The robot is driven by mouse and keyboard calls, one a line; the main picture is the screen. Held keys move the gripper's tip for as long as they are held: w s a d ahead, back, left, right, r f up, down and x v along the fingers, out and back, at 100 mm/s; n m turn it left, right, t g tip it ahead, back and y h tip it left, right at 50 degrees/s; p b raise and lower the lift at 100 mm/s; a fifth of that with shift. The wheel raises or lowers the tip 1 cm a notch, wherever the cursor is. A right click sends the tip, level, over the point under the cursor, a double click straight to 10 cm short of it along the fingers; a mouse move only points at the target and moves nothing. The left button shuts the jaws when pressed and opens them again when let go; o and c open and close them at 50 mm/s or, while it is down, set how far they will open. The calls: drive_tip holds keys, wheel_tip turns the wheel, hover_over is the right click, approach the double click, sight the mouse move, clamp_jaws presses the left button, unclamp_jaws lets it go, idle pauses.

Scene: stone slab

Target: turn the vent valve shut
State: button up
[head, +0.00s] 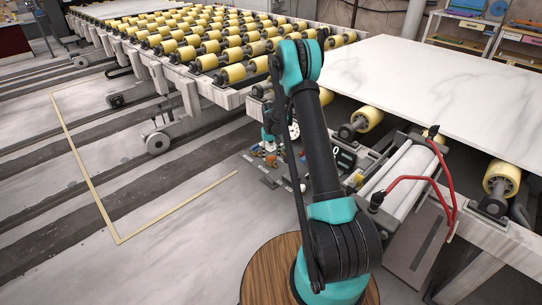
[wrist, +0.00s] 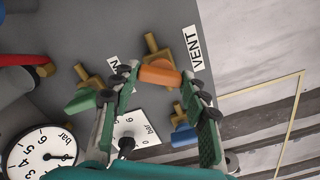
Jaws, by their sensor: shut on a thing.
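The vent valve has an orange lever (wrist: 160,76) on a brass body (wrist: 156,49), beside a white label reading VENT (wrist: 191,48). In the wrist view the lever lies roughly crosswise to the brass stub above it. My gripper (wrist: 158,78) has its green-padded fingers on either side of the lever, tips closed on its two ends. The base of the lever is partly hidden. In the head view my gripper (head: 269,135) is small, low beside the roller table, and the vent valve cannot be made out clearly.
The roller table (head: 225,55) and white slab (head: 430,85) stand nearby.

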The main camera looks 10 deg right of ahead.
sight(271, 156)
drive_tip(key=n, duration=0.6)
drive_tip(key=shift+n, duration=0.3)
idle(0.4)
drive_tip(key=o, duration=1.2)
drive_tip(key=shift+c, duration=0.2)
wheel_tip(271, 156, up, 12)
